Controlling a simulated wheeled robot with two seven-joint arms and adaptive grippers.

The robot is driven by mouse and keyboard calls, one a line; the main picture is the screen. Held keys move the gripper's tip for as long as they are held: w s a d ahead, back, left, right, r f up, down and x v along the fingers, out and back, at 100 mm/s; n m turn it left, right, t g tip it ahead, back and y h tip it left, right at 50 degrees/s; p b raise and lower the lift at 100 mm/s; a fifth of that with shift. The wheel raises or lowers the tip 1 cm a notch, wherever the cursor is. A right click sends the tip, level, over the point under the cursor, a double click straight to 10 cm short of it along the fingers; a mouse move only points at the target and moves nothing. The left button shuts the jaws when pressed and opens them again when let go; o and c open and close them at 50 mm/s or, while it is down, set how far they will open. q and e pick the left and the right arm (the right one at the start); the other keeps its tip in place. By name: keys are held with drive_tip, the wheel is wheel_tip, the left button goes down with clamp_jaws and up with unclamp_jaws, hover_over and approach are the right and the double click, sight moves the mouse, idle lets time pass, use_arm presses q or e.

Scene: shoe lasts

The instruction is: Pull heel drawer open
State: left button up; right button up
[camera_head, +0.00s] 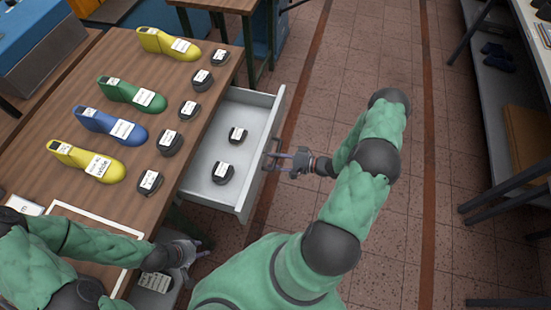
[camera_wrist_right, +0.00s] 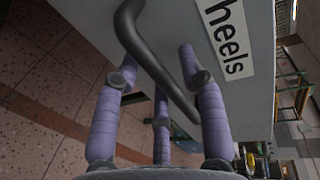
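The heel drawer (camera_head: 215,147) is a light grey drawer pulled well out from under the wooden table. Two black heel pieces with white labels, one farther (camera_head: 238,134) and one nearer (camera_head: 222,173), lie in it. Its dark bar handle (camera_wrist_right: 160,70) crosses between the spread purple fingers of my right gripper (camera_wrist_right: 158,70), beside a "heels" label (camera_wrist_right: 228,38). The right gripper also shows at the drawer front in the head view (camera_head: 280,162); its fingers look apart, not closed on the bar. My left gripper (camera_head: 198,262) is open and empty by the table's near edge.
The wooden table (camera_head: 70,150) holds yellow, green and blue shoe lasts (camera_head: 122,91) and a row of black heel pieces (camera_head: 168,142). Tiled floor (camera_head: 340,50) right of the drawer is clear. A shelf unit (camera_head: 500,70) stands at the right.

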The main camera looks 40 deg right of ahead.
drive_tip(key=shift+s+d, duration=0.1)
drive_tip(key=v, duration=1.1)
drive_tip(key=shift+s+d, duration=0.25)
drive_tip(key=shift+s, duration=0.1)
